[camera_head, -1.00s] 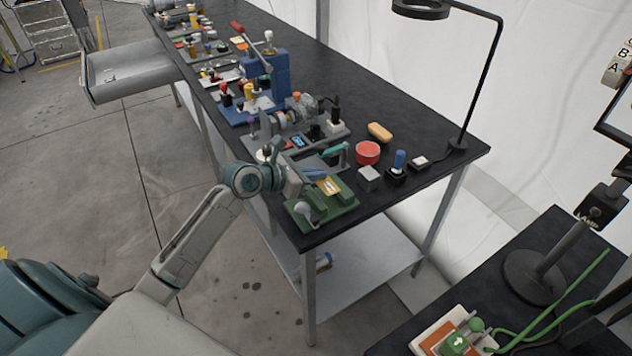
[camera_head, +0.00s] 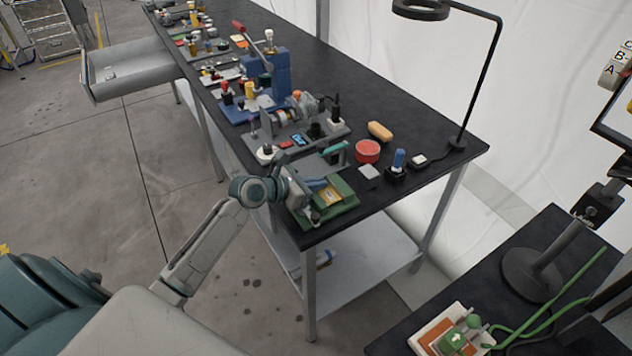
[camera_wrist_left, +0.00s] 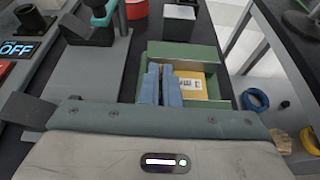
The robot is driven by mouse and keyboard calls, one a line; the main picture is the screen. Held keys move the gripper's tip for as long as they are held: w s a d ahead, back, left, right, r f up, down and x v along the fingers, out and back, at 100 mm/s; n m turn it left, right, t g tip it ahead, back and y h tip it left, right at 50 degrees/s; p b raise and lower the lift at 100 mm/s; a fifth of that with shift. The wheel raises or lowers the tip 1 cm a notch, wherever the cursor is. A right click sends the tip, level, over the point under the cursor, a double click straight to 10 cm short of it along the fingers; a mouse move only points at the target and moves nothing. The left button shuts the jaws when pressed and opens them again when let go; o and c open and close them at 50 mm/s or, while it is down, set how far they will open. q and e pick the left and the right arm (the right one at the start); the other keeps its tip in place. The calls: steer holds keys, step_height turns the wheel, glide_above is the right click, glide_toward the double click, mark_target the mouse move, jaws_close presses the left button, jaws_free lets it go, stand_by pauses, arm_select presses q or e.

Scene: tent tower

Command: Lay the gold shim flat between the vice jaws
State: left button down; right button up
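The gold shim (camera_head: 331,195) is a flat yellow plate with a pale printed label. It shows in the left wrist view (camera_wrist_left: 191,88) between the green walls of the vice. The green vice (camera_head: 343,208) stands on the near corner of the long black bench. My left gripper (camera_head: 317,184) is over the vice's left side. Its two blue fingers (camera_wrist_left: 161,86) are close together at the shim's left edge and appear shut on it; the exact contact is hidden. I cannot tell whether the shim touches the vice floor. My right gripper is not in view.
A grey block (camera_head: 369,173), a blue-handled tool (camera_head: 398,162) and a red round tin (camera_head: 367,151) stand behind the vice. Grey fixtures (camera_head: 295,135) crowd the bench to the left. A ring lamp (camera_head: 421,9) overhangs the bench. Bench surface right of the vice is clear.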

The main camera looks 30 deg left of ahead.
arm_select(q)
steer(key=shift+s+f, duration=0.15)
steer(key=shift+f, duration=0.35)
steer(key=c, duration=1.7)
jaws_free()
steer(key=shift+f, duration=0.25)
steer(key=shift+r+b, duration=0.45)
steer(key=v, duration=0.9)
steer(key=shift+a+r, duration=0.1)
steer(key=shift+r, duration=0.25)
steer(key=shift+v, duration=1.35)
steer(key=shift+r, duration=0.25)
steer(key=shift+f, duration=0.1)
